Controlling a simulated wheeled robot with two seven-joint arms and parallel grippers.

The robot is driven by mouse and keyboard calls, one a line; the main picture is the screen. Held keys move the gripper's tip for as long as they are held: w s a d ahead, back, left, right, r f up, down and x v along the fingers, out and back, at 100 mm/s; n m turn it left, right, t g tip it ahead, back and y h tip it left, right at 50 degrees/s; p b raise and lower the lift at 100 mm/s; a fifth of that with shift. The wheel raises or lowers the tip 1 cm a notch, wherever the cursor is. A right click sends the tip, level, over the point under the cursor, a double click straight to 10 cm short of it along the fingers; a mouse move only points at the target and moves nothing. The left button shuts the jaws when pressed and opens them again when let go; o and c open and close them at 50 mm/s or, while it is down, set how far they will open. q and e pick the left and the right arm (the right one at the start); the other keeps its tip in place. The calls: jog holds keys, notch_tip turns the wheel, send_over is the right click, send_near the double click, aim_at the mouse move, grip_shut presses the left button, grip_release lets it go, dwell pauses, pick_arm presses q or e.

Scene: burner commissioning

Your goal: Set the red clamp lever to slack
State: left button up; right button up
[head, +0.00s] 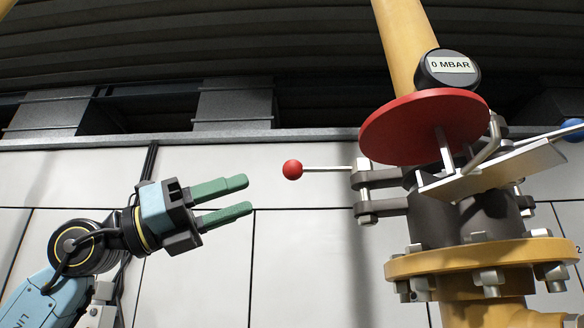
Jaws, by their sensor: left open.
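The red clamp lever shows as a red ball knob (292,169) on a thin silver rod (328,169). The rod sticks out to the left, about level, from a dark clamp (380,190) around the pipe fitting. My left gripper (245,195) is left of the knob and slightly lower, with its two green fingers apart and pointing right. Nothing is between the fingers, and they do not touch the knob in this view. My right gripper is not in view.
A large red disc (425,125) and a gauge reading 0 MBAR (447,66) sit above the clamp. A silver plate (495,170) juts out at right. A yellow flange (480,258) with bolts lies below. The space before the pale wall panels (300,260) is clear.

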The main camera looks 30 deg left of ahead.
aim_at(293, 180)
pick_arm(q)
jog(key=shift+n+t+y, duration=0.3)
jog(key=shift+t+y, duration=0.3)
jog(key=shift+y, duration=0.2)
jog(key=p+x, duration=0.1)
jog(key=x, duration=0.2)
jog(key=r+p+x, duration=0.1)
jog(key=p+x, duration=0.1)
jog(key=x, duration=0.2)
jog(key=a+r+p+x, duration=0.1)
jog(key=x, duration=0.2)
jog(key=shift+w+d+r, duration=0.2)
jog(key=shift+r, duration=0.1)
grip_shut()
